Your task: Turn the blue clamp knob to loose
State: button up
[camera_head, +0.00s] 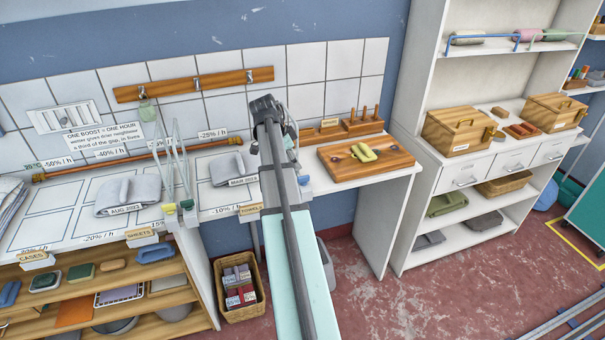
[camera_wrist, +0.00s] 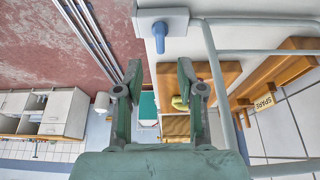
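The blue clamp knob (camera_wrist: 160,36) shows in the wrist view at the top, on a pale grey block against the white bench edge. It points down in the picture, with its narrow end toward the gap between my fingers. A small blue part beside my arm in the head view (camera_head: 303,181) may be the same knob; my arm hides most of that spot. My gripper (camera_wrist: 158,88) is open in the wrist view, with empty space between its green-grey fingers, and it is apart from the knob. In the head view my gripper (camera_head: 265,106) is dark and raised above the bench.
Metal tubes (camera_wrist: 222,75) run close to the knob's block and my right-hand finger. A wooden board (camera_head: 340,163) with a yellow-green object (camera_head: 364,152) lies on the right bench. Folded grey cloths (camera_head: 130,194) lie left. A basket (camera_head: 241,296) stands below.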

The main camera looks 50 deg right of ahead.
aim_at(303, 177)
jog(key=p+x, duration=0.1)
jog(key=x, duration=0.7)
jog(key=shift+p, duration=0.35)
grip_shut()
